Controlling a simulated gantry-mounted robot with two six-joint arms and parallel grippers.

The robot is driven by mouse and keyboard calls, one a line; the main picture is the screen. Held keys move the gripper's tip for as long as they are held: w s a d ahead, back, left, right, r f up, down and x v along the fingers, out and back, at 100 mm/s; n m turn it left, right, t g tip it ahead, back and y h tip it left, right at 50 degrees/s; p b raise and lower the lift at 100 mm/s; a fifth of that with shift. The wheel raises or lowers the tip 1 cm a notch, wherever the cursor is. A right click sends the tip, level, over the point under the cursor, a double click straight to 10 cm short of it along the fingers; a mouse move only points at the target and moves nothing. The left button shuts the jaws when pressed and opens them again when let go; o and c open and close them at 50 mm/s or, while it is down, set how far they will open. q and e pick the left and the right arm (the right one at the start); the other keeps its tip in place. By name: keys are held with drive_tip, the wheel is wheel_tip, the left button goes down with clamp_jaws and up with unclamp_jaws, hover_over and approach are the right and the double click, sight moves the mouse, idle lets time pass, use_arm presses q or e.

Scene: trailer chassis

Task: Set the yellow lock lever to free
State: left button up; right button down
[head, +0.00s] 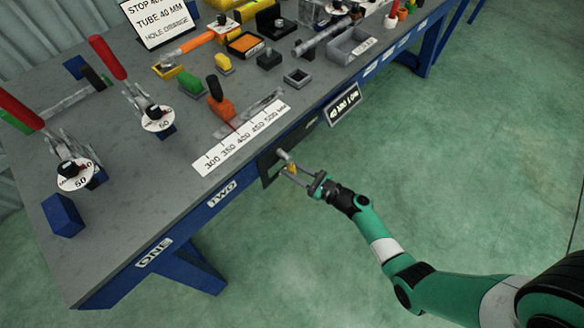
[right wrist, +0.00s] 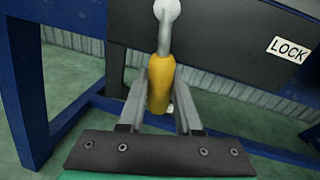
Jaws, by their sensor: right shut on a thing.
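The lock lever has a yellow grip (right wrist: 159,84) on a grey metal shaft with a round pivot above it in the right wrist view. It is mounted on a dark plate (right wrist: 225,28) bearing a white LOCK label (right wrist: 289,48), to the right of the lever. In that view the lever hangs down from the pivot, away from the label. My right gripper (head: 289,170) is at the bench's front side, its two fingers shut around the yellow grip. In the head view the lever is small and partly hidden by the fingers. My left gripper is not in view.
The grey bench top (head: 130,200) holds toggle clamps with red handles, a white scale strip (head: 241,137), an orange-based lever (head: 221,104) and several small trays. A blue bench frame and leg (head: 180,268) stand near the lever. The green floor in front is clear.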

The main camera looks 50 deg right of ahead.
drive_tip(key=c, duration=0.6)
unclamp_jaws()
drive_tip(key=s+b, duration=0.3)
drive_tip(key=s, duration=0.8)
drive_tip(key=shift+s+d+r+b, duration=0.15)
drive_tip(key=shift+s+d+b, duration=0.15)
drive_tip(key=shift+b, duration=0.1)
